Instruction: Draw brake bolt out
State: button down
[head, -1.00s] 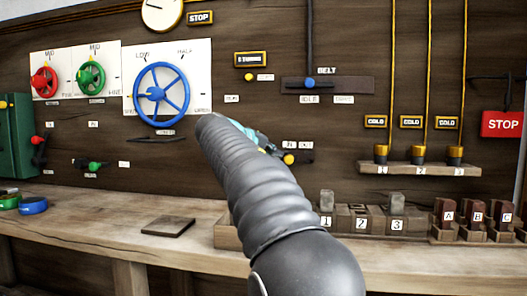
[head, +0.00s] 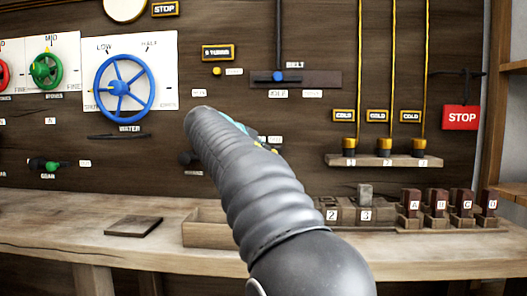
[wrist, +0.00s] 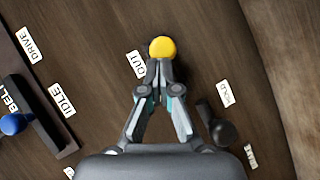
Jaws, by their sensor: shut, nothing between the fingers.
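A yellow round knob (wrist: 162,47) shows in the wrist view beside a label that reads OUT (wrist: 136,65). I take it as the knob of the brake bolt; its shank cannot be made out. My gripper (wrist: 160,72) is shut and empty, its fingertips pointing at this knob. I cannot tell whether they touch it. In the head view my arm covers most of the bolt and the gripper.
The blue-knobbed belt lever (wrist: 12,123) is at the left in the wrist view; its plate shows in the head view (head: 330,79). The blue water wheel (head: 122,88) is left of my arm. An open wooden box (head: 205,231) and lettered blocks stand on the bench.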

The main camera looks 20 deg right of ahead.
jog(key=w+a+r+p+v, duration=0.1)
jog(key=w+p+v, duration=0.1)
jog(key=v, duration=1)
jog(key=shift+a, duration=0.4)
jog(key=shift+r, duration=0.1)
